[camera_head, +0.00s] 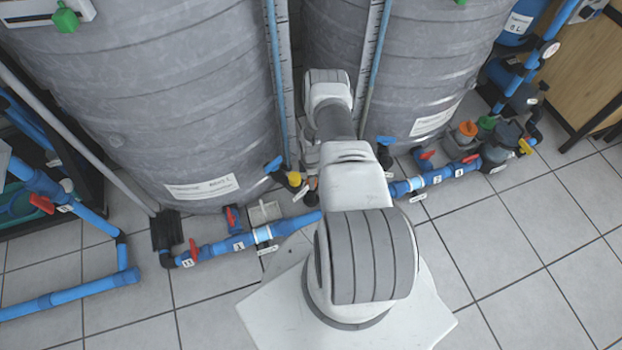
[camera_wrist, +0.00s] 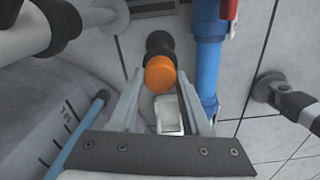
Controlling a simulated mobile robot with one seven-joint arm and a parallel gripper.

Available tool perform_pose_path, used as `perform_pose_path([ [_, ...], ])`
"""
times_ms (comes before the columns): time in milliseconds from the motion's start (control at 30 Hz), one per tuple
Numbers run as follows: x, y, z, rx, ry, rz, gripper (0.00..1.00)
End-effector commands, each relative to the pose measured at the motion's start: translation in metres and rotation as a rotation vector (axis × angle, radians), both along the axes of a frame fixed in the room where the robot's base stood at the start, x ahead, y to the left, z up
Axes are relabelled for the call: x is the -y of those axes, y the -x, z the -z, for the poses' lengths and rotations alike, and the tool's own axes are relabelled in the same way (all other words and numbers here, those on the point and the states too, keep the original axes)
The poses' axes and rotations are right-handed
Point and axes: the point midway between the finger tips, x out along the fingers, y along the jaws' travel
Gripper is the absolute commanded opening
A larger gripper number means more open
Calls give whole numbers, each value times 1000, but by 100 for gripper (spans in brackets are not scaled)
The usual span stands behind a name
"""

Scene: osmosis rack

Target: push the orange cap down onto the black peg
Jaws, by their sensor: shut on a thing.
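The orange cap (camera_wrist: 160,73) is a round disc between the fingertips of my gripper (camera_wrist: 160,80) in the wrist view. My gripper is shut on it. The black peg (camera_wrist: 159,43) shows just beyond the cap, and the cap hides part of it. I cannot tell whether the cap touches the peg or how far it sits on it.
Blue pipe (camera_wrist: 208,55) with a red handle (camera_wrist: 230,9) runs close beside the right finger. A white box (camera_wrist: 168,115) lies below the cap. Large grey tanks (camera_head: 170,90) stand around my arm. Tiled floor (camera_head: 540,240) is clear at right.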

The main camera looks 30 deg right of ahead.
Motion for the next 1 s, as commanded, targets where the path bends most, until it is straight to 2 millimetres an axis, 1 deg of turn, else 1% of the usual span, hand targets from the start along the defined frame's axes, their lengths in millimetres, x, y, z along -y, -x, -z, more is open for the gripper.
perform_pose_path([
  [400,0,0,8,0,0,0,0],
  [433,0,0,8,0,0,0,53],
  [600,0,0,7,0,0,0,83],
  [867,0,0,7,0,0,0,83],
  [1000,0,0,-2,0,0,0,83],
])
